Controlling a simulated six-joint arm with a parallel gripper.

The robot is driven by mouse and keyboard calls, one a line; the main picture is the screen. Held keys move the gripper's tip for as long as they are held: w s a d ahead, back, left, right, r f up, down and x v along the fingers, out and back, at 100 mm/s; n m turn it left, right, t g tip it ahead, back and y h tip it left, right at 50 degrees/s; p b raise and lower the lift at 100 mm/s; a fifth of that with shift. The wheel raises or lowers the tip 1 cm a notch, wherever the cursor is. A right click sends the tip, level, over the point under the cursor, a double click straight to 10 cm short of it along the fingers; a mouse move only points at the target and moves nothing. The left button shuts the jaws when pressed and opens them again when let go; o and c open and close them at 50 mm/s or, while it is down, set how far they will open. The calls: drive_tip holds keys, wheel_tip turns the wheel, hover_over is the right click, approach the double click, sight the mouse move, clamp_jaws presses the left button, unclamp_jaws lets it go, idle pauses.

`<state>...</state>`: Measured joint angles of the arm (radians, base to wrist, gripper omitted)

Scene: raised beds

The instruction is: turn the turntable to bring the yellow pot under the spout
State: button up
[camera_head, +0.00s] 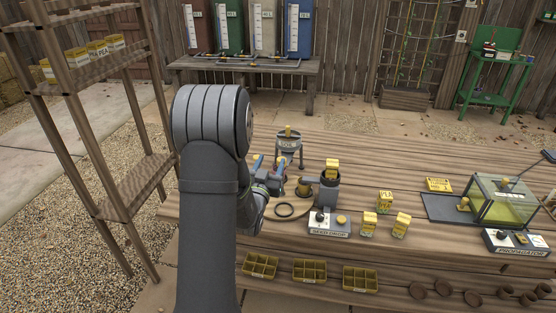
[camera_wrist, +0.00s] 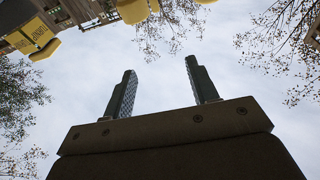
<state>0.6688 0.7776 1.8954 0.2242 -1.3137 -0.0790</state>
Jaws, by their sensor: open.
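The turntable (camera_head: 305,213) appears as a tan round plate on the bench, partly hidden behind my arm. A dark ring (camera_head: 284,210) lies at its front. A grey seed-drop device (camera_head: 328,192) stands at its right, with a yellow packet (camera_head: 332,170) on top; I cannot make out its spout. I cannot pick out the yellow pot; my arm covers part of the turntable. My gripper (camera_head: 268,172) is over the turntable's left back side. In the wrist view, my gripper (camera_wrist: 160,85) has its two dark fingers apart with only sky between them.
A soil hopper (camera_head: 288,147) stands behind the turntable. The seed-drop control box (camera_head: 329,223) is in front, with seed packets (camera_head: 385,202) to its right. A propagator (camera_head: 500,200) stands at the far right. Yellow trays (camera_head: 310,272) sit along the front. A shelf (camera_head: 135,185) rises at left.

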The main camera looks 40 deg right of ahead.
drive_tip(key=s+d+n+t+y, duration=0.4)
drive_tip(key=y, duration=0.1)
drive_tip(key=n+y, duration=0.3)
drive_tip(key=y, duration=0.3)
approach(280, 157)
drive_tip(key=shift+n+t, duration=0.3)
drive_tip(key=x, duration=0.3)
drive_tip(key=f+x, duration=0.1)
drive_tip(key=x, duration=0.7)
drive_tip(key=shift+s+d+f, duration=0.1)
drive_tip(key=shift+f, duration=0.15)
drive_tip(key=c, duration=1)
drive_tip(key=shift+o, duration=0.2)
drive_tip(key=shift+d+r+m+g+h, duration=0.15)
drive_tip(key=shift+m+g+h, duration=0.55)
drive_tip(key=shift+m+h, duration=0.85)
drive_tip(key=shift+d+h, duration=0.1)
drive_tip(key=shift+h, duration=0.45)
drive_tip(key=shift+s, duration=0.1)
